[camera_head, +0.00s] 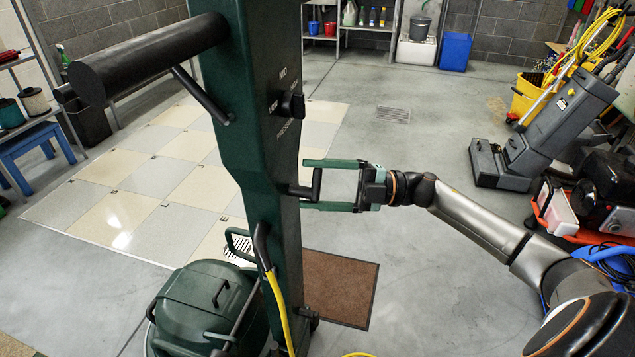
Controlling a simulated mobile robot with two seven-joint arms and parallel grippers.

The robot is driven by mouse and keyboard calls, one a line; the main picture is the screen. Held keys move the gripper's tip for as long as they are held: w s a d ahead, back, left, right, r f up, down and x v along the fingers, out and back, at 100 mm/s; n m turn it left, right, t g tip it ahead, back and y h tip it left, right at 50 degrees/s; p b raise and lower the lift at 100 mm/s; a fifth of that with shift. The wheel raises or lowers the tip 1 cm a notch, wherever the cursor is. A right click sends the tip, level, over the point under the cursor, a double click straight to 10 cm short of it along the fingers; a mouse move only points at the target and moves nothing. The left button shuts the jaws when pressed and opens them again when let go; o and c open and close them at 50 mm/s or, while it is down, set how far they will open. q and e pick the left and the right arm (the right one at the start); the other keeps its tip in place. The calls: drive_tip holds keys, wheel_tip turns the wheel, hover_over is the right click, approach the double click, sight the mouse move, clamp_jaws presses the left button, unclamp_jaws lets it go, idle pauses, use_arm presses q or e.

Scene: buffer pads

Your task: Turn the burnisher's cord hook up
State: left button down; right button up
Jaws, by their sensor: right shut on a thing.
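The burnisher's dark green column (262,150) stands upright in front of me, with its green motor housing (208,300) at the bottom. The black cord hook (317,184) sticks out from the column's right side, and its free end points up. My right gripper (306,184) reaches in from the right at the hook. Its two green fingers lie above and below the hook, and it is shut on it. The exact contact between fingers and hook is hard to see. My left gripper is not in view.
A black handle grip (150,58) and a lever extend left from the column. A pressure dial (291,104) sits above the hook. A yellow cord (280,310) hangs below. A brown mat (342,288) lies behind. Another grey machine (545,130) stands right; grey floor between is clear.

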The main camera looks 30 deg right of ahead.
drive_tip(key=shift+s+a+n+g+h, duration=0.15)
drive_tip(key=shift+n+g+h, duration=0.25)
drive_tip(key=shift+n, duration=0.8)
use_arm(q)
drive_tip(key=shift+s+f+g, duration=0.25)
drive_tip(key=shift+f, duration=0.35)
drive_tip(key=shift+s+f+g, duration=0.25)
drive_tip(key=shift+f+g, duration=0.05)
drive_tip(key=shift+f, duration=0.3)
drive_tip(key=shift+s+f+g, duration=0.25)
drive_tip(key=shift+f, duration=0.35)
use_arm(e)
drive_tip(key=shift+s+a+n+h, duration=0.1)
drive_tip(key=shift+n+h, duration=0.2)
drive_tip(key=shift+n, duration=0.7)
drive_tip(key=o, duration=1.2)
drive_tip(key=shift+c, duration=0.2)
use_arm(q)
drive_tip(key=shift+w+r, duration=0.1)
